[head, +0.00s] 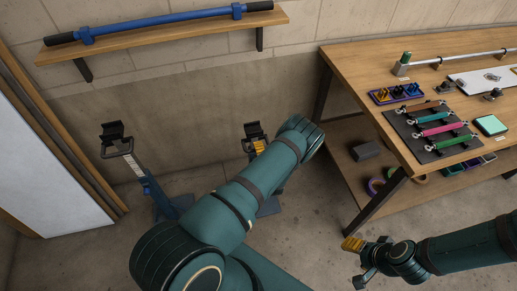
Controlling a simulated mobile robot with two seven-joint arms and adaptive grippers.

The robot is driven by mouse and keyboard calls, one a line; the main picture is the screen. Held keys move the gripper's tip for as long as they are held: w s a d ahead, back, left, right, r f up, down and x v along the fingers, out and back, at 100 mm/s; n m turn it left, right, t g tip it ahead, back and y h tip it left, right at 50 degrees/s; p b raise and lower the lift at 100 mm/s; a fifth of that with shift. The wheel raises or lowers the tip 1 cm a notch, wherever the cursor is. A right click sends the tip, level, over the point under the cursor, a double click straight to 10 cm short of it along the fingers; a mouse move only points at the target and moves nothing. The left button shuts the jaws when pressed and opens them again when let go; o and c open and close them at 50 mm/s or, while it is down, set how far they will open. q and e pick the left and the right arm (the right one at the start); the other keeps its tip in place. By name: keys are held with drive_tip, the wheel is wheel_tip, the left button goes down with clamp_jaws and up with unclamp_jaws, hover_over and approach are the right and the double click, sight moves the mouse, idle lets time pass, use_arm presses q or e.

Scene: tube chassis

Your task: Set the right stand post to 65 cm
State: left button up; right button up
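The right stand (254,130) stands by the back wall, with a black cradle on top. Its post is mostly hidden behind my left arm, and part of its blue base (269,207) shows below. My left gripper (259,147) is at the upper post, just below the cradle; a yellow finger pad shows, but the rest is hidden, so I cannot tell whether it grips. The left stand (150,185) has a similar black cradle, a post with a pale scale and a blue lower part. My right gripper (358,258) is open and empty above the floor at the lower right.
A wooden workbench (350,62) with coloured tubes on a dark mat fills the right, with a lower shelf. A wall shelf (180,37) holds a blue bar. A white panel (45,150) leans at left. Bare floor lies between the stands and the bench.

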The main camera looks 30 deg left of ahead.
use_arm(q)
drive_tip(key=shift+w+r, duration=0.1)
drive_tip(key=shift+r, duration=0.1)
drive_tip(key=v, duration=1.2)
drive_tip(key=shift+a+f, duration=0.1)
drive_tip(key=shift+f, duration=0.05)
